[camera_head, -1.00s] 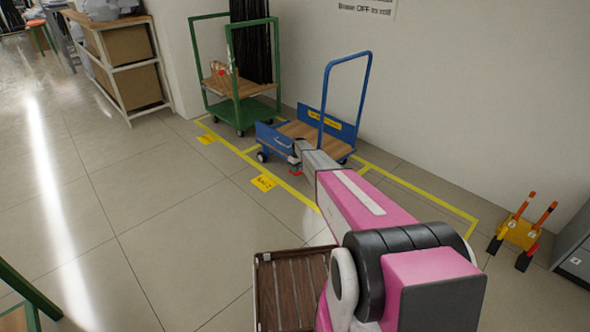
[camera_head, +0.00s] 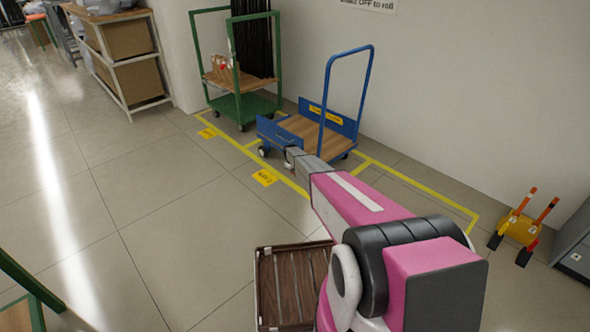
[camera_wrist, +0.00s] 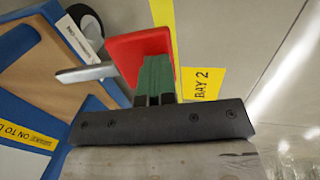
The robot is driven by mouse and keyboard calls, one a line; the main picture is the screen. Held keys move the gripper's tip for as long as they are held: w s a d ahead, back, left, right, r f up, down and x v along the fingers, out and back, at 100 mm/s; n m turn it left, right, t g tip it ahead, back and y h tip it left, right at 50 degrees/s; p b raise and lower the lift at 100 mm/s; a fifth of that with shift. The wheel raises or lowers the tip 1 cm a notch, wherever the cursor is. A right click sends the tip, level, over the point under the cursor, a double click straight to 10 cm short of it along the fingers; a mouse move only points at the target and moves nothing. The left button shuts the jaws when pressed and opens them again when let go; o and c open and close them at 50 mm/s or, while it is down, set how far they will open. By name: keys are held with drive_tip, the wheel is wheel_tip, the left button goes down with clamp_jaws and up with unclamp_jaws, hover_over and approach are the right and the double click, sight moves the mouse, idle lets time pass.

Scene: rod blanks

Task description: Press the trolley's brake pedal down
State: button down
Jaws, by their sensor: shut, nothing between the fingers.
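The blue trolley (camera_head: 330,120) with a wooden deck and a tall push handle stands by the wall. Its red brake pedal (camera_wrist: 138,50) shows in the wrist view, on a grey lever (camera_wrist: 85,73) that comes from the trolley's side. My gripper (camera_wrist: 155,70) has its green fingers together and empty, with their tips over the red pedal. I cannot tell whether they touch it. In the head view my arm's end is beside the trolley's near side and hides the pedal.
Yellow floor lines surround the trolley, with a "BAY 2" label (camera_wrist: 203,83) near the pedal. A green trolley (camera_head: 243,105) stands behind to the left. A yellow-orange stand (camera_head: 520,228) is at right. A slatted brown crate (camera_head: 280,290) is below my arm. Open floor lies left.

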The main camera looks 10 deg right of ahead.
drive_tip(key=shift+f, duration=0.75)
drive_tip(key=v, duration=1.4)
drive_tip(key=shift+s+a+r, duration=0.25)
drive_tip(key=shift+s+a, duration=0.05)
drive_tip(key=shift+a, duration=0.05)
drive_tip(key=s+d+r+m, duration=0.1)
drive_tip(key=s+r, duration=0.7)
drive_tip(key=s, duration=0.9)
drive_tip(key=s+d+r+m+g+y, duration=0.1)
drive_tip(key=s+r, duration=0.7)
drive_tip(key=s, duration=1)
drive_tip(key=s+d+r+m+y, duration=0.1)
drive_tip(key=s+r+m, duration=0.4)
drive_tip(key=s, duration=1.3)
wheel_tip(320, 180, up, 4)
drive_tip(key=shift+d+r+g, duration=0.1)
drive_tip(key=shift+d+g, duration=0.2)
drive_tip(key=shift+d, duration=0.45)
